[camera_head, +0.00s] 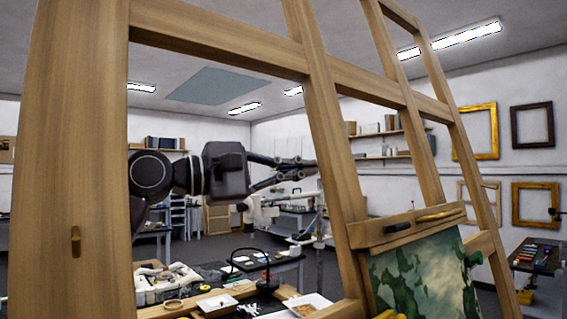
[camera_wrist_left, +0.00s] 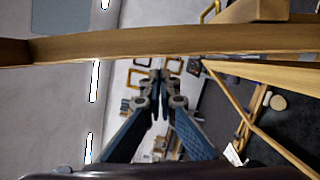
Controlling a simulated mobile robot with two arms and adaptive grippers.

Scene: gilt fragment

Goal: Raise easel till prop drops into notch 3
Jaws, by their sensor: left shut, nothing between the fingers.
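The wooden easel (camera_head: 75,150) fills much of the head view, with a broad upright at left, a crossbar and slanted posts. A painting (camera_head: 425,275) in green and pale tones rests on it at lower right, under a wooden clamp block. I cannot make out the prop or any numbered notch. My left gripper (camera_head: 312,170) is shut and empty, seen between the left upright and the middle post, its tips close to that post. In the left wrist view, the closed fingers (camera_wrist_left: 158,78) point toward a wooden bar (camera_wrist_left: 150,42) crossing above them; whether they touch it I cannot tell.
A workbench (camera_head: 215,305) with trays, tools and a dark lamp stands at the lower middle. Another bench (camera_head: 540,265) with colored items stands at right. Frames (camera_head: 475,130) hang on the right wall. Dark floor shows between the benches.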

